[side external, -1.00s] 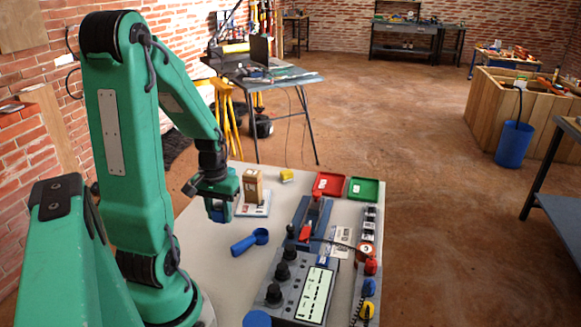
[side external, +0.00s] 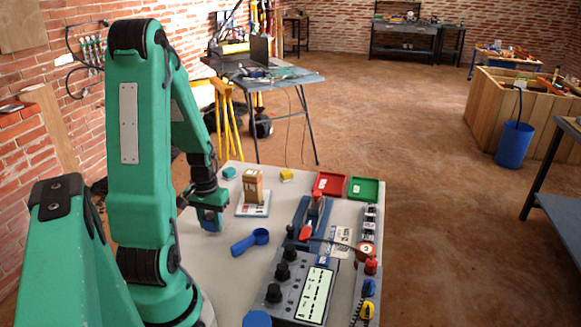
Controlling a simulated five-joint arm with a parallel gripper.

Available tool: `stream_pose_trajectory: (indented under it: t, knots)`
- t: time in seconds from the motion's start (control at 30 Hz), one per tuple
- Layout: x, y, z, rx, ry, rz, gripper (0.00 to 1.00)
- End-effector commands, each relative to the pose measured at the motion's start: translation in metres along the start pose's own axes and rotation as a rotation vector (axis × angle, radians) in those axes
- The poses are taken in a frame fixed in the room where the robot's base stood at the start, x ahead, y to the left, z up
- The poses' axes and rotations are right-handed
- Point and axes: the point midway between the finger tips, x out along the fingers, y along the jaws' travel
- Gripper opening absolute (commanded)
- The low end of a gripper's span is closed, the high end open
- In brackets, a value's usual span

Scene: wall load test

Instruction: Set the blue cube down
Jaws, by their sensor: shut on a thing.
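My gripper (side external: 209,221) is at the left part of the table, pointing down and shut on the blue cube (side external: 211,225). Only a small part of the cube shows between the jaws; the rest is hidden by them. The gripper is low, close to the grey tabletop (side external: 232,285). Whether the cube touches the table cannot be told from this view.
A brown block (side external: 253,185) stands on a white plate (side external: 253,211) just right of the gripper. A teal block (side external: 229,172) and yellow block (side external: 287,174) sit behind. A control box (side external: 297,284) stands at right.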

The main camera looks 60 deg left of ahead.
Motion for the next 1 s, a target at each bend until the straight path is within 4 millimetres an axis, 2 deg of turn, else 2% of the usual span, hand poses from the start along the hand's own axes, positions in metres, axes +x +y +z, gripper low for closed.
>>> stream_pose_trajectory:
  t: [0.2,0.67,0.7,0.77,1.0]
  knots:
    - [0.013,0.0,0.0,0.0,0.0,0.0,0.1]
    - [0.017,0.0,0.0,0.0,-0.001,0.0,0.1]
    - [0.016,0.0,0.0,0.0,0.0,0.0,0.42]
    - [0.016,0.0,0.0,0.0,0.0,0.0,0.54]
    - [0.016,0.0,0.0,0.0,0.001,0.0,0.56]
